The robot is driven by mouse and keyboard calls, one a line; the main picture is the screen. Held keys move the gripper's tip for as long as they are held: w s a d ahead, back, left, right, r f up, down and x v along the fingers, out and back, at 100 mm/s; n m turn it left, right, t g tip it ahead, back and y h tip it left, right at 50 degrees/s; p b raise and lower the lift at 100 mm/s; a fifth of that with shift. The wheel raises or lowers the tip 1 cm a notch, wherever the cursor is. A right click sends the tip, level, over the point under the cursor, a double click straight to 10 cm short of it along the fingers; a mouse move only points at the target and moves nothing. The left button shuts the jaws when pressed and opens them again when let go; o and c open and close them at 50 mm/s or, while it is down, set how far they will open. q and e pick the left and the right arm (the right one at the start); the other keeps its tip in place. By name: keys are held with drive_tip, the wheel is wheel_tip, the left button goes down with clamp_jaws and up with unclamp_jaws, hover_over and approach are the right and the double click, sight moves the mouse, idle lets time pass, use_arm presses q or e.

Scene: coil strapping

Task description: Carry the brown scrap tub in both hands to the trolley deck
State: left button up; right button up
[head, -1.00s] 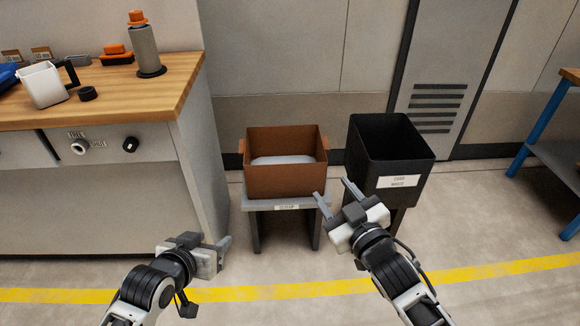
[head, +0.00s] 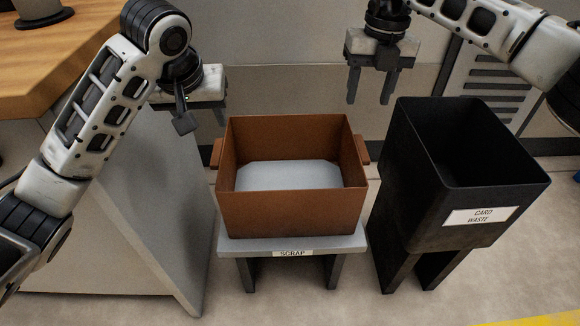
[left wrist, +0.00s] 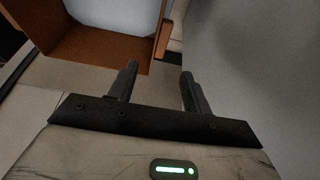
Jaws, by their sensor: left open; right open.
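The brown scrap tub (head: 290,212) sits upright on a low grey stand (head: 345,243) labelled SCRAP. It has a side handle at its left (head: 216,154) and another at its right (head: 362,150); pale grey material lies inside. My left gripper (head: 190,115) is above and left of the tub, its fingers mostly hidden in the head view. In the left wrist view its fingers (left wrist: 158,88) are apart and empty, with the tub (left wrist: 110,45) beyond them. My right gripper (head: 369,88) points down, open and empty, above and behind the tub's right side. Neither gripper touches the tub.
A black card waste bin (head: 455,215) stands close to the tub's right. A wooden-topped workbench (head: 60,60) with a grey side panel is close on the left. The wall is behind. The trolley deck is not in view.

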sight(218, 151)
use_arm(q)
drive_tip(key=shift+s+r, duration=0.1)
use_arm(e)
drive_tip(key=shift+w+d+r, duration=0.1)
drive_tip(key=shift+d+r, duration=0.2)
drive_tip(key=shift+d, duration=0.25)
use_arm(q)
drive_tip(key=x, duration=1.6)
drive_tip(key=shift+a, duration=0.2)
use_arm(e)
wheel_tip(218, 151, down, 16)
drive_tip(key=shift+a, duration=0.1)
use_arm(q)
drive_tip(key=shift+c, duration=0.3)
use_arm(e)
drive_tip(key=shift+c, duration=0.3)
